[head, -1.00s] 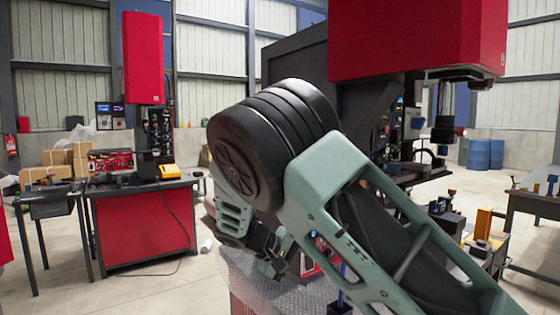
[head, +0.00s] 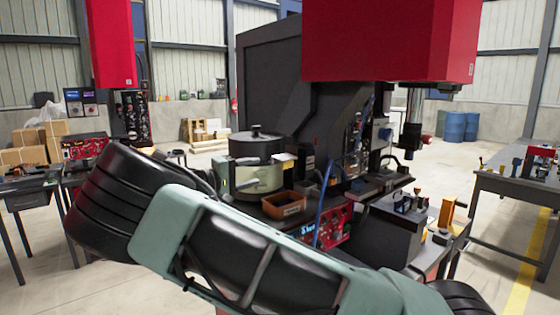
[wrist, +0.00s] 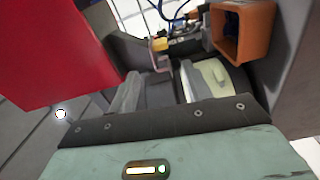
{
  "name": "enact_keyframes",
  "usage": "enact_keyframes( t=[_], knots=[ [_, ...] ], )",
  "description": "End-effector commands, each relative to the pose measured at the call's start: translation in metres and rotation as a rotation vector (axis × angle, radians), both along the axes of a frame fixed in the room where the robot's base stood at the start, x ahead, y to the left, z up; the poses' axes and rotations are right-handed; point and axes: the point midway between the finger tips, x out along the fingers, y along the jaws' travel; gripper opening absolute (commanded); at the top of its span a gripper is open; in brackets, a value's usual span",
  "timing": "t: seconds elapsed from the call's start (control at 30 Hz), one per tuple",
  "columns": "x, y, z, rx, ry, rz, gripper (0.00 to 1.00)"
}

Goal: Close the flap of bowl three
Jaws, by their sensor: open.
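A round black bowl feeder (head: 256,146) with a knobbed lid stands on a pale greenish base (head: 258,181) in the head view, on the bench beyond my arm. I cannot tell whether it is bowl three, and I cannot make out a flap. My gripper (wrist: 165,82) shows in the wrist view with its fingers apart and nothing seen between them. In the head view the gripper is not visible; my arm crosses the lower foreground and hides part of the bench.
An orange-brown bin (head: 284,205) stands in front of the feeder; an orange bin also shows in the wrist view (wrist: 243,30). A large red machine head (head: 390,40) overhangs the bench. A side table (head: 520,185) stands at right, with open floor before it.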

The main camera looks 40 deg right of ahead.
Motion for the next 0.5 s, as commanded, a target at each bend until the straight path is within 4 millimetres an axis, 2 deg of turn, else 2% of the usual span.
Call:
enact_keyframes(
  t=[0.1,0.3,0.5],
  knots=[
    [-0.002,-0.027,0.004,0.000,0.002,-0.004,0.49],
    [-0.004,-0.067,0.004,0.000,0.001,-0.003,0.49],
    [-0.006,-0.097,0.002,0.000,0.001,-0.001,0.49]
  ],
)
